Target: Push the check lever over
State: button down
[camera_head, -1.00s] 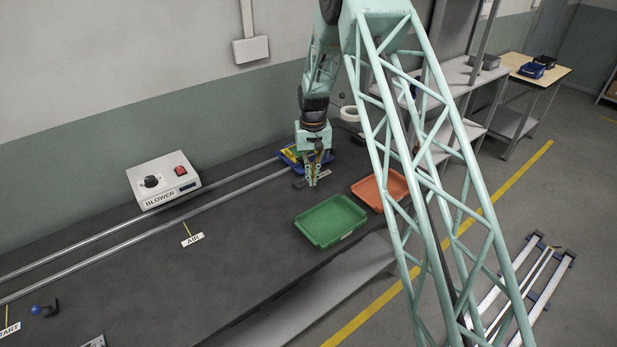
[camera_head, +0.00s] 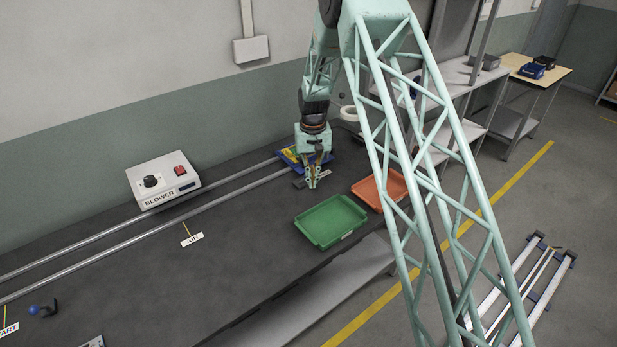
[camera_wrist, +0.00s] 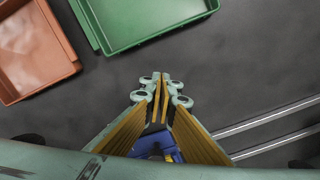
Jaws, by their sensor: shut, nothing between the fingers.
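My gripper (camera_head: 313,184) points down, low over the dark bench at the far end of the two rails. In the wrist view its fingertips (camera_wrist: 161,80) are together, with nothing between them. A blue and yellow piece (camera_head: 289,156) sits by the rail end, partly hidden behind my gripper; blue also shows between the finger bases in the wrist view (camera_wrist: 155,146). A small dark ball (camera_head: 341,96) shows behind my arm. A blue-knobbed lever (camera_head: 36,309) stands at the far left. I cannot tell which part is the check lever.
A green tray (camera_head: 330,221) and an orange tray (camera_head: 377,190) lie close to my gripper. A pale label (camera_head: 325,173) lies beside it. The blower box (camera_head: 163,180) stands behind the rails (camera_head: 130,225).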

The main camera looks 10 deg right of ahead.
jog(key=shift+w+a, duration=0.1)
jog(key=shift+w, duration=0.1)
jog(key=shift+w+a, duration=0.25)
jog(key=shift+w, duration=0.2)
jog(key=shift+w+a, duration=0.2)
jog(key=shift+w, duration=0.35)
jog(key=shift+w+a, duration=0.25)
jog(key=shift+w, duration=0.2)
jog(key=shift+w+a, duration=0.2)
jog(key=shift+w, duration=0.35)
jog(key=shift+w+a, duration=0.45)
jog(key=shift+w, duration=0.35)
notch_tip(320, 180, up, 8)
jog(key=p, duration=0.3)
jog(key=shift+s+d, duration=0.25)
jog(key=shift+s, duration=0.2)
